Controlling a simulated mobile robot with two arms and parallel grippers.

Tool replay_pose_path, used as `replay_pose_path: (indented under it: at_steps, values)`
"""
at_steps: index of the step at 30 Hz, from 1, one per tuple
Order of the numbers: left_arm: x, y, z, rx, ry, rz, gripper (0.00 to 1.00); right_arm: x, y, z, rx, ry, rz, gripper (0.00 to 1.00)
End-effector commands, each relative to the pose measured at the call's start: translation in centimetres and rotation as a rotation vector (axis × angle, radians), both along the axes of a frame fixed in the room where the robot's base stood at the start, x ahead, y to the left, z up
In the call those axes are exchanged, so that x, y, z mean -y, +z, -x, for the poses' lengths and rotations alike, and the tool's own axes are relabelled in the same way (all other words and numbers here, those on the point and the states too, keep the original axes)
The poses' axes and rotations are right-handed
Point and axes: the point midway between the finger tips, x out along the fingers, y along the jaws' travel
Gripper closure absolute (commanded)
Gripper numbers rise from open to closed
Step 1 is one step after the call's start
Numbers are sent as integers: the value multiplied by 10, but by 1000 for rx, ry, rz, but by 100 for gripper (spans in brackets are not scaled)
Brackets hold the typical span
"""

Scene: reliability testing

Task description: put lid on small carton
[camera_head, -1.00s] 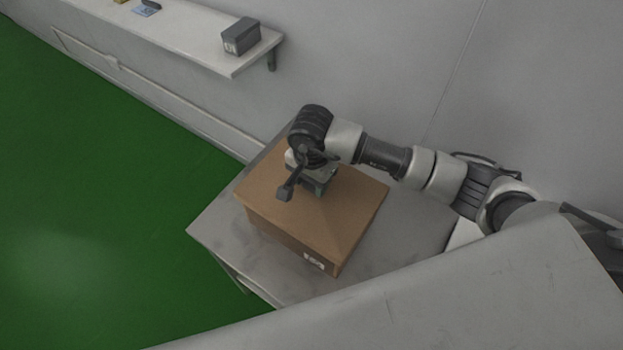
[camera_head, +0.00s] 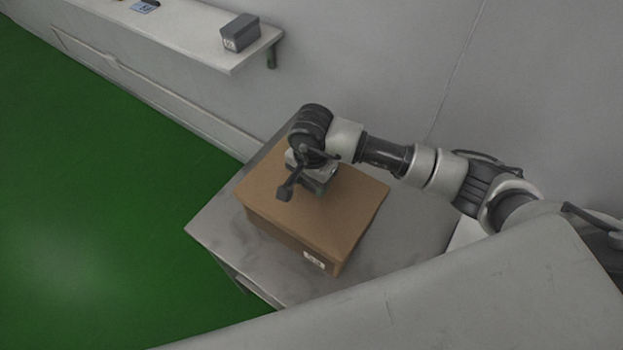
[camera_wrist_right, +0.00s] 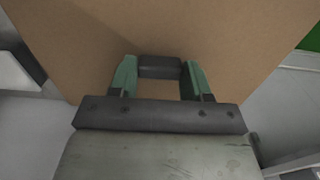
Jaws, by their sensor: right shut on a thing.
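A brown carton (camera_head: 290,241) with a white label stands on a grey table. Its flat brown top (camera_head: 335,208) appears to be the lid, and it looks level and flush with the walls; I cannot make out a seam. My right gripper (camera_head: 316,186) points down over the back part of this top. In the right wrist view, the green fingers (camera_wrist_right: 160,77) are shut on a dark block (camera_wrist_right: 160,66), which looks like a handle on the brown lid (camera_wrist_right: 200,28). The hand hides part of the top in the head view. My left gripper is not in view.
The grey table (camera_head: 407,238) has bare room around the carton, mostly on the right. A wall stands close behind. A white shelf (camera_head: 190,38) at the upper left holds a grey box (camera_head: 240,33) and small items. Green floor (camera_head: 90,190) lies clear on the left.

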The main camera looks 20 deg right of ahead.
Motion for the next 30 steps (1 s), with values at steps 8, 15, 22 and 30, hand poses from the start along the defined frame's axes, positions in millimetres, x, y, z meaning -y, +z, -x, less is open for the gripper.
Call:
replay_pose_path:
  at_steps: [8,15,22,30]
  values:
    - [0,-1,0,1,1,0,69,0,-1,0,0,0,0,76]
    - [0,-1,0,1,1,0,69,0,-1,0,0,0,0,76]
    - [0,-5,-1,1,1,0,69,0,-4,0,0,0,0,76]
    - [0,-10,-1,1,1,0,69,0,-8,0,-1,0,0,76]
